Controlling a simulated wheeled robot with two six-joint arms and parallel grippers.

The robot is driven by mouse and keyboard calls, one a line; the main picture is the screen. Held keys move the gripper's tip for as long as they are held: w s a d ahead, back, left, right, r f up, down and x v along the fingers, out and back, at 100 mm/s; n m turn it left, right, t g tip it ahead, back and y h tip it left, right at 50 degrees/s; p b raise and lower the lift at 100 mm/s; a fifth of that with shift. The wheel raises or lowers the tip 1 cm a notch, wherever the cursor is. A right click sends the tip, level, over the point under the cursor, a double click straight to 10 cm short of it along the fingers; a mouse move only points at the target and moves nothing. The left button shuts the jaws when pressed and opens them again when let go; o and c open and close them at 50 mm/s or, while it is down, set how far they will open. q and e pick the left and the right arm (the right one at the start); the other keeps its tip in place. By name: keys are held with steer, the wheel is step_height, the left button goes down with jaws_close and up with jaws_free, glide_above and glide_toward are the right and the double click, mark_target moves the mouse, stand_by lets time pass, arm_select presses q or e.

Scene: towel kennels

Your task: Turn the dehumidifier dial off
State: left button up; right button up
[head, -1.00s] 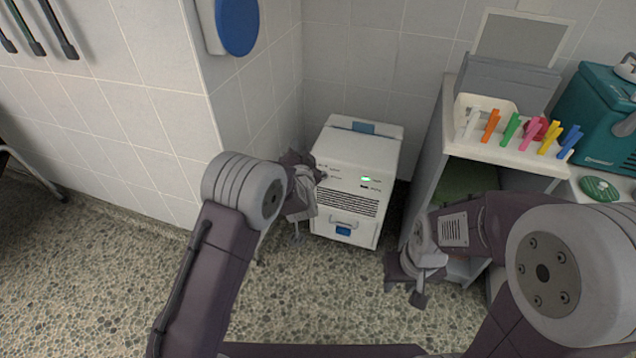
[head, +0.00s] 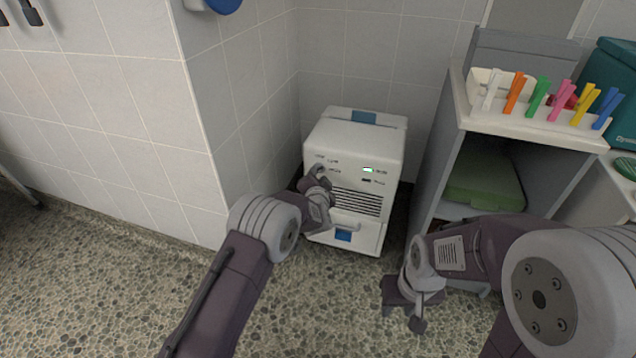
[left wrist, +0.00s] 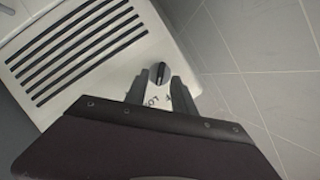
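The white dehumidifier (head: 358,140) stands on the floor in the corner, with a green-lit display and a slatted grille on its front. Its dark dial (left wrist: 159,73) shows in the left wrist view, with printed lettering beside it. In the head view my left gripper hides the dial. My left gripper (left wrist: 158,84) is open, with one finger on either side of the dial in the picture; I cannot tell whether they touch it. In the head view my left gripper (head: 320,178) is at the left of the machine's front. My right gripper (head: 403,312) is open and empty, low over the floor.
A grey shelf unit (head: 437,165) stands right of the dehumidifier, with a green case (head: 484,188) inside and a white rack (head: 540,125) of coloured clips on top. A tiled wall (head: 215,165) is close on the left. The speckled floor (head: 110,290) in front is clear.

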arm_select(q)
steer(key=shift+x, duration=0.9)
arm_select(e)
steer(key=shift+f, duration=0.55)
arm_select(q)
jaws_close()
